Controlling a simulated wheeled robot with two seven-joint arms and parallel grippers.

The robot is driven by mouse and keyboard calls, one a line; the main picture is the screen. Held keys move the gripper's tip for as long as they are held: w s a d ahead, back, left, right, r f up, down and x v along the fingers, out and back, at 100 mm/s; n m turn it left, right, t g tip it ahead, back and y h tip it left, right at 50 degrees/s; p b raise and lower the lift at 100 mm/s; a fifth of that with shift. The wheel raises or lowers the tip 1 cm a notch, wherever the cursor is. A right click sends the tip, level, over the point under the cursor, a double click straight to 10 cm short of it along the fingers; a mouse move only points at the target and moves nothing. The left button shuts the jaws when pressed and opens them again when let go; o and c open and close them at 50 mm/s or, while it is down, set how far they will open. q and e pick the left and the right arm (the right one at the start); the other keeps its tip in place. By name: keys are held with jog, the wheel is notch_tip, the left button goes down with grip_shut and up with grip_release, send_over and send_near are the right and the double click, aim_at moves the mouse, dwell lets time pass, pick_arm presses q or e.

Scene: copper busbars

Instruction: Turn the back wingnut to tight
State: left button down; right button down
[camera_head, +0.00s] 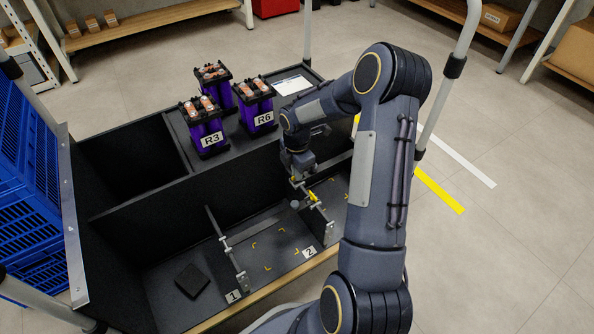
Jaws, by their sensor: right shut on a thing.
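My right gripper (297,178) reaches down from the right arm to the back end of the divider (327,230) beside label 2. It is shut at the back wingnut, which is mostly hidden by the fingers and too small to make out. A yellow part (313,197) sits on the same divider just in front of the gripper. A grey round knob (295,204) shows just left of it. A second divider (226,245) with metal fittings stands by label 1. My left gripper is not in view.
Purple battery modules, R3 (207,135) and R6 (258,106) among them, stand on the shelf behind the bay. A dark square pad (192,280) lies at the left of the bay floor. Blue crates (30,180) stand at far left. The floor between the dividers is clear.

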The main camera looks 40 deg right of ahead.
jog(key=shift+r+m, duration=0.1)
jog(key=shift+m, duration=0.2)
jog(key=m+p, duration=0.2)
jog(key=m, duration=0.1)
jog(key=shift+m, duration=0.3)
jog(key=m+p, duration=0.1)
jog(key=m, duration=0.4)
jog(key=shift+m+p, duration=0.3)
jog(key=shift+p, duration=0.1)
jog(key=m+p, duration=0.1)
jog(key=m, duration=0.3)
jog(key=shift+m+p, duration=0.45)
jog(key=shift+m, duration=1.65)
jog(key=c, duration=1.6)
grip_release()
